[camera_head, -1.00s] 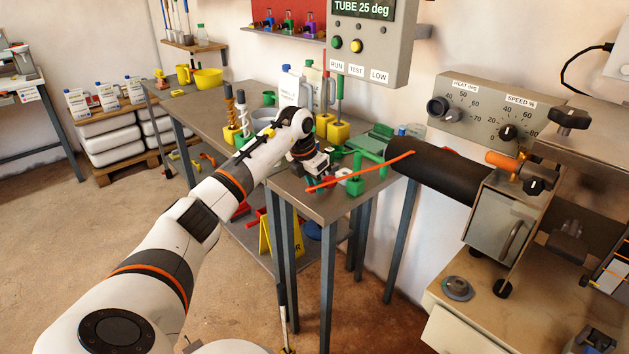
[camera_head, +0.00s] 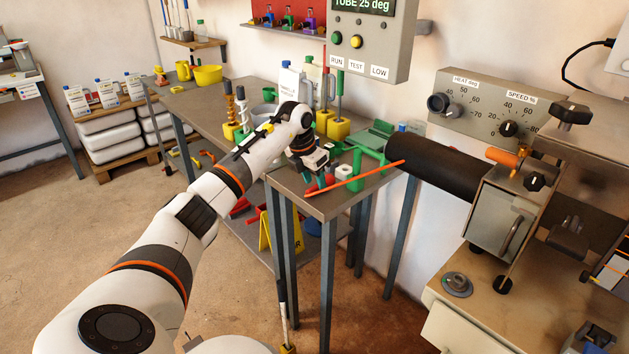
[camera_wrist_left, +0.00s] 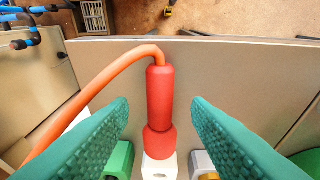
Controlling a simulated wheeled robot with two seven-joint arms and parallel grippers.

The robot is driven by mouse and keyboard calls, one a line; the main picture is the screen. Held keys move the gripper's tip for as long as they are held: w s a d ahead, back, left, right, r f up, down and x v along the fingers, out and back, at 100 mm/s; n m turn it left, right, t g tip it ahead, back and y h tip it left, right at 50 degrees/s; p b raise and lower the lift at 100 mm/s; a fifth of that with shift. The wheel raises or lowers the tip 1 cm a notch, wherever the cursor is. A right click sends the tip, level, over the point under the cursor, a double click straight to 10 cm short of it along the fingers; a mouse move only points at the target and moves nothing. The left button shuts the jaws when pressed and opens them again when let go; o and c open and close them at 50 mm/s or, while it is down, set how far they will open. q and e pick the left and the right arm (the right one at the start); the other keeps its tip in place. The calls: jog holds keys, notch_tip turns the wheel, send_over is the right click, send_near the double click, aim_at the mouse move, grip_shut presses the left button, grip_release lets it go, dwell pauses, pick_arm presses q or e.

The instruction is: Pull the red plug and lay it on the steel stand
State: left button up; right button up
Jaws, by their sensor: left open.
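The red plug (camera_wrist_left: 159,95) stands between the two green fingers of my left gripper (camera_wrist_left: 160,118) in the left wrist view. The fingers are open, with a gap on each side of the plug. An orange cable (camera_wrist_left: 100,82) bends away from the plug's top to the left. The plug's thick lower end is at a white block (camera_wrist_left: 159,168). In the head view my left gripper (camera_head: 321,180) is low over the front of the grey metal table (camera_head: 322,207), and the plug is mostly hidden there. I cannot tell which surface is the steel stand. My right gripper is out of view.
A green post (camera_head: 357,172) stands close right of the gripper, with the orange cable crossing beside it. A black cylinder (camera_head: 436,168) extends from the machine at right. Yellow-based tools (camera_head: 338,128) stand behind. In the wrist view, green and grey blocks flank the white block.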

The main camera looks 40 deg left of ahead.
pick_arm(q)
jog(key=v, duration=1.1)
jog(key=shift+r, duration=0.2)
